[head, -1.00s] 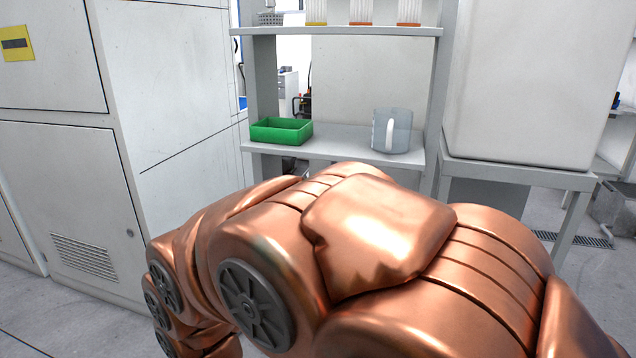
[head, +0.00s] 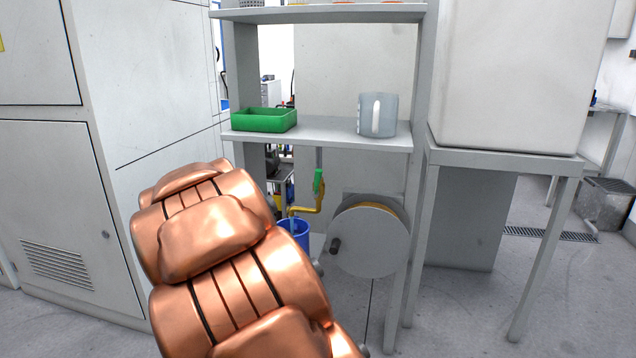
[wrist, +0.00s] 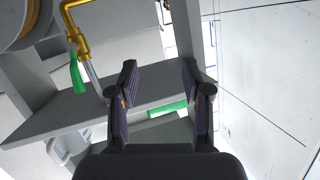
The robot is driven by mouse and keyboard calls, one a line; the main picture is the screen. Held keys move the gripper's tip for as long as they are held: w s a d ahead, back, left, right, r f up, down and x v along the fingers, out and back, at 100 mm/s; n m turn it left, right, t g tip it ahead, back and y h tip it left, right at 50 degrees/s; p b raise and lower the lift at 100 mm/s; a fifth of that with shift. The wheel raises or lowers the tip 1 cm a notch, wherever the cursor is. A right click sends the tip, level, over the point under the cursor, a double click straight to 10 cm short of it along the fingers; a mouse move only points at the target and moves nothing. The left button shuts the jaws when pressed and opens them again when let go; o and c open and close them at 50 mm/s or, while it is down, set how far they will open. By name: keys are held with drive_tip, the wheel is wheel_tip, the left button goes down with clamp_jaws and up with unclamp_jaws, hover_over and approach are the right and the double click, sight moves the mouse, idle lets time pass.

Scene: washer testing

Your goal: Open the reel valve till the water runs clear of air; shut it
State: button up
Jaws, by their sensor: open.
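The reel (head: 368,243) with its grey disc and yellow hose hangs under the shelf in the head view; its edge (wrist: 20,25) shows at the wrist view's top left. The valve's green lever (head: 318,180) stands roughly upright beside a grey pipe. In the wrist view the lever (wrist: 77,78) lies roughly alongside the pipe, below a brass fitting (wrist: 80,40). A yellow pipe (head: 306,209) leads to a blue bucket (head: 294,234), partly hidden by my arm. My gripper (wrist: 158,75) is open and empty, right of the lever and apart from it. No water flow can be made out.
A green bin (head: 263,120) and a grey jug (head: 377,115) stand on the shelf (head: 330,132) above the valve. A shelf post (head: 417,235) and a table (head: 505,163) with a large white box stand to the right. A grey cabinet (head: 70,190) is at the left.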

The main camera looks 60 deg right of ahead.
sight(317, 174)
drive_tip(key=s+d+r+m+g+h+b, duration=0.25)
drive_tip(key=s+d+m+g+h, duration=0.3)
drive_tip(key=s+d, duration=0.55)
drive_tip(key=shift+n, duration=0.25)
drive_tip(key=shift+w+d+b, duration=0.15)
drive_tip(key=shift+w+d, duration=0.3)
drive_tip(key=shift+d, duration=0.85)
drive_tip(key=shift+w+d+b, duration=0.2)
drive_tip(key=shift+w+d, duration=0.2)
drive_tip(key=shift+d, duration=0.95)
drive_tip(key=shift+w+d+b, duration=0.15)
drive_tip(key=shift+w+d, duration=0.3)
drive_tip(key=shift+d, duration=0.85)
clamp_jaws()
